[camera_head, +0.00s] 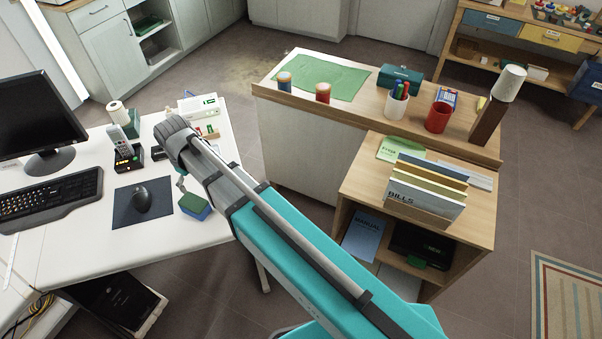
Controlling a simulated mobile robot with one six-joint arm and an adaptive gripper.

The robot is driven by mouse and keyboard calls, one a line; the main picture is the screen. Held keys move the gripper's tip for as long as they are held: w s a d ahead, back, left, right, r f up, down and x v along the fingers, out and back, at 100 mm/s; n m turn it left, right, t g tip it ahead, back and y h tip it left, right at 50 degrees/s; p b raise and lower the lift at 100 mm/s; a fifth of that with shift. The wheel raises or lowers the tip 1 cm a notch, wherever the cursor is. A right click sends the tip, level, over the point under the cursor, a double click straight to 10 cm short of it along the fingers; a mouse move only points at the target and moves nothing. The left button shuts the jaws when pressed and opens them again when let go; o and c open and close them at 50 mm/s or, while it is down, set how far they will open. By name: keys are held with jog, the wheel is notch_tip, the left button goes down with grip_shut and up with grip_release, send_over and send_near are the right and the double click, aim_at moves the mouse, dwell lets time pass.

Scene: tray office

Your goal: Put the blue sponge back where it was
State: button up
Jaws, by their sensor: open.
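The blue sponge (195,207) shows a green top and a blue side. It lies on the white desk near its right edge, just right of the dark mouse mat (127,211). My gripper (182,184) is just above and behind the sponge in the picture, and is open. Only a small part of its fingers shows below my wrist; the rest is hidden by my arm. I cannot tell whether a finger touches the sponge.
A mouse (141,199), keyboard (50,196), monitor (38,122) and phone (124,147) stand on the desk. Right of my arm is a wooden counter (330,107) with thread spools, a pen cup (397,104) and a red mug (438,117). A folder rack (426,190) stands lower down.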

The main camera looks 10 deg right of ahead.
jog(key=s+d+m, duration=0.3)
jog(key=d+m, duration=0.1)
jog(key=d, duration=1.2)
jog(key=s+d+m, duration=0.3)
jog(key=d+m, duration=0.2)
jog(key=d, duration=1.1)
